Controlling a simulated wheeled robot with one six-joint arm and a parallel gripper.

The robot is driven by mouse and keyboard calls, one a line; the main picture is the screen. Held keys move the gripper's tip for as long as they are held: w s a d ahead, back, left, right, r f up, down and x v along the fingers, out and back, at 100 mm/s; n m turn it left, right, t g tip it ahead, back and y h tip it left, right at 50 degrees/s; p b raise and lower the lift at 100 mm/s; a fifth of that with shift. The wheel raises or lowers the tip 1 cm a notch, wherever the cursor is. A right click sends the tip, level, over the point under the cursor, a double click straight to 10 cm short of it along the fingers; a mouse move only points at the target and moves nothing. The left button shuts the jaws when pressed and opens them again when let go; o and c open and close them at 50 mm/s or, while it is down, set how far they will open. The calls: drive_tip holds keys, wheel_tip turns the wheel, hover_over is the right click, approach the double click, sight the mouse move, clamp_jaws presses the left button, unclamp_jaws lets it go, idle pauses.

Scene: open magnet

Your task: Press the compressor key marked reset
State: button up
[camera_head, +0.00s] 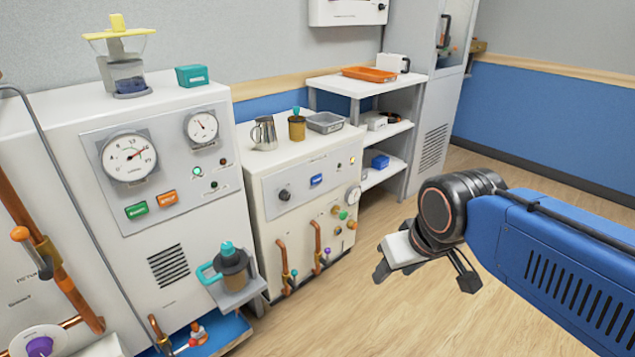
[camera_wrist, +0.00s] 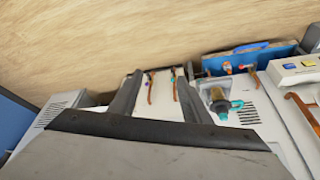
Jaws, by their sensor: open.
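A large white cabinet (camera_head: 195,255) with two round gauges stands at the left in the head view. Its panel carries a green key (camera_head: 136,210) and an orange key (camera_head: 167,198), side by side below the large gauge (camera_head: 128,157). A smaller white cabinet (camera_head: 275,230) beside it has a blue key (camera_head: 316,180) on its front. The lettering on the keys is too small to read, so I cannot tell which says reset. My gripper (camera_head: 425,276) is open and empty, to the right of both cabinets and apart from them. Its fingers also show in the wrist view (camera_wrist: 160,82).
A teal-lidded jug (camera_head: 232,268) stands on a bracket jutting from the large cabinet. Copper pipes (camera_head: 318,245) project from the smaller cabinet's front. A white shelf (camera_head: 345,85) with an orange tray (camera_head: 368,73) stands behind. The wooden floor around my gripper is clear.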

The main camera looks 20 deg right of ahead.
clamp_jaws()
idle(1.7)
